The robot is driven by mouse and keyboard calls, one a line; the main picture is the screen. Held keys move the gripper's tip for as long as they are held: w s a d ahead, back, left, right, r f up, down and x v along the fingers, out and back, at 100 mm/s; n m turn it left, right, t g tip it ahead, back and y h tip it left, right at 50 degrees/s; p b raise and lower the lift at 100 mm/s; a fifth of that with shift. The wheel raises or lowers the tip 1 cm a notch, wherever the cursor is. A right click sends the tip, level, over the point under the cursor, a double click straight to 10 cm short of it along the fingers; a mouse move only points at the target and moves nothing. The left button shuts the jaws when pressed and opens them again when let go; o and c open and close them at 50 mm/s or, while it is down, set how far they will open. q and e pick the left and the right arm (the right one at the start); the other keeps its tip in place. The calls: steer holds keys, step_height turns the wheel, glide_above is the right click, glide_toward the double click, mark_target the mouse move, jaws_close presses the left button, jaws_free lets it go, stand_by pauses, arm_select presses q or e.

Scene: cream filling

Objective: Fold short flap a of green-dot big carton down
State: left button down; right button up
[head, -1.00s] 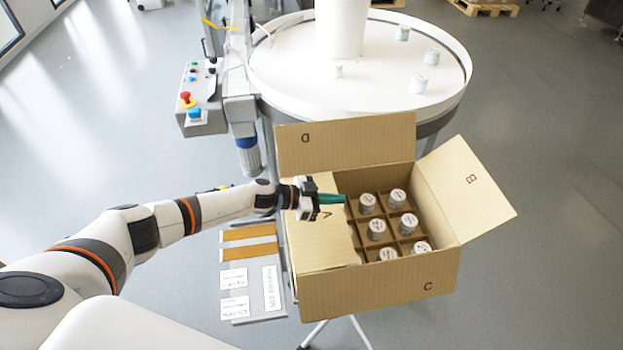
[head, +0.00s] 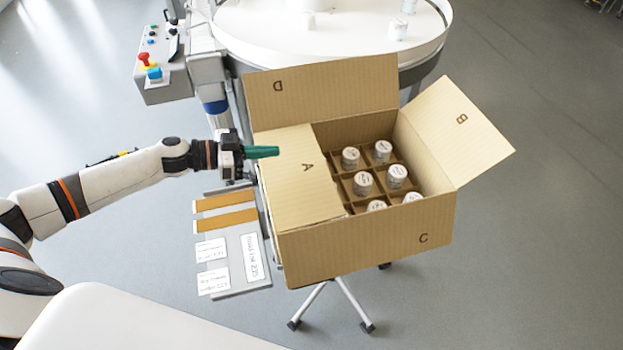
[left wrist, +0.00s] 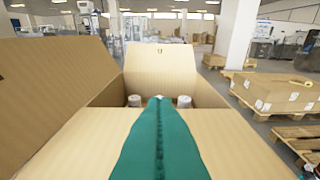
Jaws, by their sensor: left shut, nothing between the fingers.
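The big carton (head: 350,245) stands open in the head view, with grey-white jars (head: 362,183) in a brown divider inside. Short flap A (head: 300,195) lies folded inward, about flat over the left part of the opening. Flap B (head: 455,132) leans outward on the right, and flap D (head: 325,92) stands up at the back. Flap C (head: 423,239) hangs at the front. No green dot shows. My left gripper (head: 270,152) is shut and empty, its green fingers at flap A's outer left side. In the left wrist view the fingers (left wrist: 160,140) point across flap A (left wrist: 240,145); contact is unclear. My right gripper is out of view.
A white round table (head: 340,40) with several jars stands behind the carton. A control box (head: 160,75) with buttons is at the back left. A grey panel with labels (head: 225,255) lies left of the carton. The floor at right is clear.

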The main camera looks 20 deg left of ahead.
arm_select(q)
steer(key=shift+s+a+f+b, duration=0.2)
steer(key=shift+f+b, duration=0.15)
steer(key=shift+f, duration=0.2)
steer(key=shift+d+r, duration=0.15)
steer(key=shift+w+d+r, duration=0.15)
steer(key=shift+w+d, duration=0.05)
steer(key=shift+d, duration=0.1)
steer(key=p, duration=0.2)
glide_above(309, 169)
step_height(309, 169, down, 2)
steer(key=shift+d+f, duration=0.1)
step_height(309, 169, down, 3)
steer(key=shift+r, duration=0.2)
steer(key=shift+f, duration=0.6)
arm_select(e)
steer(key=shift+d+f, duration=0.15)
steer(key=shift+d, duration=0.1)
